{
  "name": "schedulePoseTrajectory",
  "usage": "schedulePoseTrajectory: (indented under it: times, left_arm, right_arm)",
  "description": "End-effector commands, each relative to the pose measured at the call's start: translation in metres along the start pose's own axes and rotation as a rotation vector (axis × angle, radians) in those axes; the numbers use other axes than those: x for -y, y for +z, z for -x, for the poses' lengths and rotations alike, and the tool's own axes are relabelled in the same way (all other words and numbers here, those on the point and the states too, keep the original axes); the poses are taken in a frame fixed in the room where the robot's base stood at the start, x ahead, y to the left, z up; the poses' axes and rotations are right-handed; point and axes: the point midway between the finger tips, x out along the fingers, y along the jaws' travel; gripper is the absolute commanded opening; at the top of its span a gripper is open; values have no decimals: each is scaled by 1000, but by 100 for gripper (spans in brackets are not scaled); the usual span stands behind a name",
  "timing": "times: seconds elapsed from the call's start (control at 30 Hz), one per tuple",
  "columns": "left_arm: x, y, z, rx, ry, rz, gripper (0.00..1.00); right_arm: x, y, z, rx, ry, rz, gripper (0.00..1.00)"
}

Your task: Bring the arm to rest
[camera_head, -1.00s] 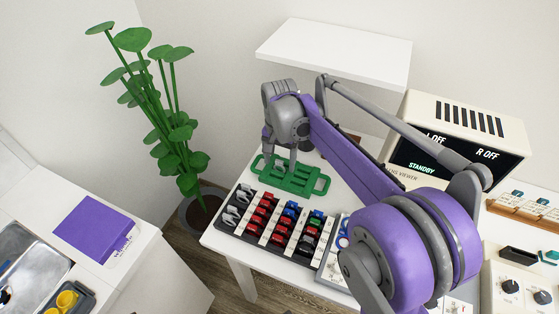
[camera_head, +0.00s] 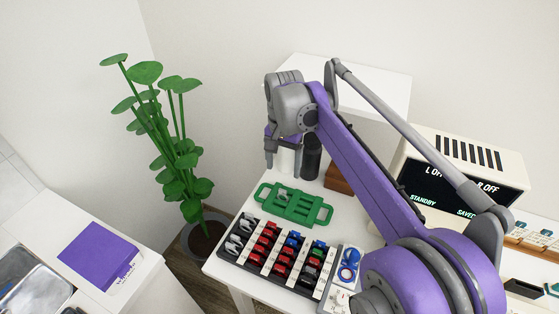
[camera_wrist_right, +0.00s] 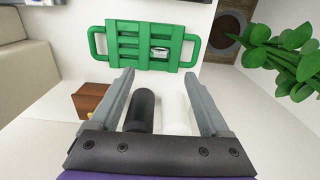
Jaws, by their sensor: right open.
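My right gripper (camera_head: 283,170) hangs with fingers pointing down above the white table, behind the green tray (camera_head: 262,193). Its two fingers are apart with nothing gripped. In the right wrist view the open fingers (camera_wrist_right: 160,74) point toward the tray (camera_wrist_right: 98,42), which lies beyond their tips, apart from them. A small silvery piece (camera_wrist_right: 160,52) sits in the tray. A black cylinder (camera_wrist_right: 142,108) and a white cylinder (camera_wrist_right: 174,110) appear between the fingers in that view, not visibly touched. My left gripper is out of view.
A rack of red, blue and dark pieces (camera_head: 280,250) stands in front of the tray. A cream viewer with a dark screen (camera_head: 465,155) is at right. A brown box (camera_head: 340,180) is behind.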

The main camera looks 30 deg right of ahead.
Motion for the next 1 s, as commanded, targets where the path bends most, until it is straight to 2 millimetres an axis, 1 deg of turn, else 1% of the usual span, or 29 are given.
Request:
schedulePoseTrajectory:
  times: [0.23, 0.27, 0.37, 0.47, 0.5, 0.57, 0.7, 0.8, 0.9, 1.0]
  left_arm:
    - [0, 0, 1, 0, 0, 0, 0]
    - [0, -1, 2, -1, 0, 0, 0]
    - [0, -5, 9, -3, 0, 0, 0]
    - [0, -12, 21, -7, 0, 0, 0]
    - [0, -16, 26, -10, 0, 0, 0]
    - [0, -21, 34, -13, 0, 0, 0]
    - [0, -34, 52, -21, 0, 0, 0]
    - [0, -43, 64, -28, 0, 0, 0]
    - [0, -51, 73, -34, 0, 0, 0]
    - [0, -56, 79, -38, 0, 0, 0]
  right_arm:
    - [0, 2, 1, -2, -2, 6, 80]
    - [-1, 4, 2, -5, -5, 14, 80]
    - [-6, 19, 7, -28, -24, 73, 80]
    - [-17, 45, 12, -73, -59, 184, 80]
    - [-22, 58, 13, -97, -76, 240, 80]
    - [-32, 79, 13, -135, -100, 327, 80]
    - [-57, 124, 4, -231, -150, 529, 80]
    - [-75, 151, -7, -301, -177, 661, 80]
    - [-90, 172, -20, -362, -196, 767, 80]
    - [-99, 185, -30, -406, -207, 841, 80]
